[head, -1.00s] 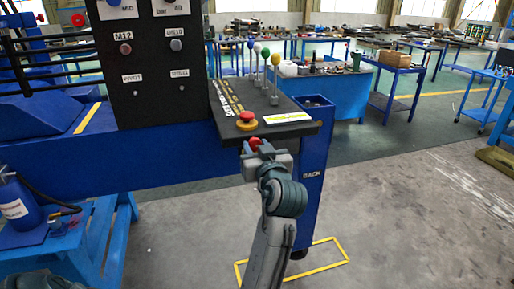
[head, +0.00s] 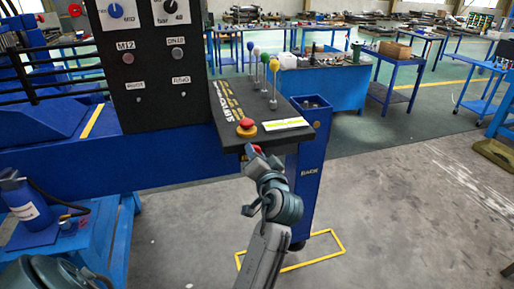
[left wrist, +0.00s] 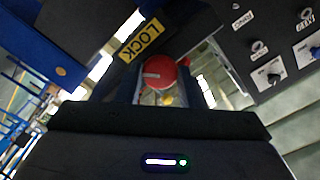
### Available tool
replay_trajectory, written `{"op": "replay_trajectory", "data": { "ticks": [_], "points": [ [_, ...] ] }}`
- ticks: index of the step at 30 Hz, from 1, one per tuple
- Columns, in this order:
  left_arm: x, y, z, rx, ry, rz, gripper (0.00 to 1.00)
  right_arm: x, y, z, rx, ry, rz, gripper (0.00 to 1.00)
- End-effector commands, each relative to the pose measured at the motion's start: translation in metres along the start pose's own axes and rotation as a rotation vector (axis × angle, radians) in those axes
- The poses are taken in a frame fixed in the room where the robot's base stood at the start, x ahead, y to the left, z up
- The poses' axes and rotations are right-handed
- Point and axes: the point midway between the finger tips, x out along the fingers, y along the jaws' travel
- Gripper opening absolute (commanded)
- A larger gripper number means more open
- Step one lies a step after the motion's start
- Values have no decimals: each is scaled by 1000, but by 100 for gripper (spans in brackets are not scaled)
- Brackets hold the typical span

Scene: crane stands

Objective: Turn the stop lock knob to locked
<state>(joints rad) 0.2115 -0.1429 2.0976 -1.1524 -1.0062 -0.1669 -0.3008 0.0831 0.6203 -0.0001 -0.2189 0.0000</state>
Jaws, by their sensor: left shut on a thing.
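The stop lock knob is a red round knob (left wrist: 163,72) with a pale mark on its face, seen in the left wrist view beside a yellow LOCK label (left wrist: 146,36). The mark points toward the left in that view. My left gripper (left wrist: 160,88) has its two fingers on either side of the knob and is shut on it. In the head view this gripper (head: 257,157) is at the front edge of the console, below the red emergency button (head: 246,125), and mostly hides the knob. My right gripper is not in view.
The sloped black console (head: 225,95) carries several levers with coloured balls (head: 273,70). A black panel with knobs (head: 155,90) stands at its left. Open floor (head: 400,220) lies to the right.

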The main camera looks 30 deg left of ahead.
Motion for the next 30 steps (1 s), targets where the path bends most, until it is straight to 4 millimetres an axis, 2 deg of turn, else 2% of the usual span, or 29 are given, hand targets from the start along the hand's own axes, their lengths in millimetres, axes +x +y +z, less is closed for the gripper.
{"op": "replay_trajectory", "data": {
  "ticks": [1,15,21,30],
  "points": [
    [0,-4,-3,49,-1,-1,12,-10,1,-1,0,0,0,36],
    [0,-4,-3,479,0,-3,12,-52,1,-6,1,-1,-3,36],
    [0,-4,-2,617,0,-3,12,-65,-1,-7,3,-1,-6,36],
    [1,-3,-2,734,1,-5,12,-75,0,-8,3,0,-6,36]
  ]
}}
